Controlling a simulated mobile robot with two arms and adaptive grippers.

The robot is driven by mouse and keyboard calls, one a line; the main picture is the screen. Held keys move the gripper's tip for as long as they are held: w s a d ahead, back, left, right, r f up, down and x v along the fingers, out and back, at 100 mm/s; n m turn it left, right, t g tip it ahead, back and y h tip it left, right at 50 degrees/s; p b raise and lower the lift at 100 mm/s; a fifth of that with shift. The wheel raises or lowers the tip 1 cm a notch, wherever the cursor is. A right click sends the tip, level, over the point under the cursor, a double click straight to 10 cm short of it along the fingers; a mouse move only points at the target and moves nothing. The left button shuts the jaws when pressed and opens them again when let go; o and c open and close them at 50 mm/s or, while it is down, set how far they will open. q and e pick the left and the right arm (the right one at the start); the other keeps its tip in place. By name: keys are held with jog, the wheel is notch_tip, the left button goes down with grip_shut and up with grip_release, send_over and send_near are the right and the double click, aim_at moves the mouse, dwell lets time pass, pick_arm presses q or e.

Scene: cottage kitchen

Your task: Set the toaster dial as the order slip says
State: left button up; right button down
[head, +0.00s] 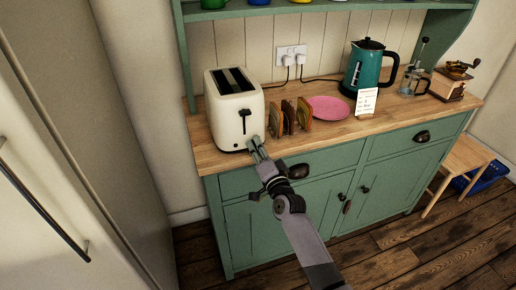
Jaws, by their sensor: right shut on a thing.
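The cream toaster (230,108) with two slots stands at the left end of the wooden worktop. Its dark lever shows on the end facing me. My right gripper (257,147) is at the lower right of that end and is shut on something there. The dial is hidden behind the fingers, so its setting cannot be read. The white order slip (366,101) stands upright in front of the teal kettle; its writing is too small to read. My left gripper is not in view.
A toast rack with bread slices (289,117) stands close to the right of my right gripper. A pink plate (329,108), the teal kettle (366,68), a glass press (412,80) and a coffee grinder (452,80) stand further right. The worktop's front strip is clear.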

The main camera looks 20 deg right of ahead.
jog(key=m+h, duration=0.1)
jog(key=m, duration=0.4)
jog(key=shift+m, duration=0.4)
jog(key=shift+a, duration=0.1)
jog(key=c, duration=1.5)
grip_release()
jog(key=shift+o, duration=0.2)
jog(key=s, duration=0.8)
jog(key=shift+f, duration=0.2)
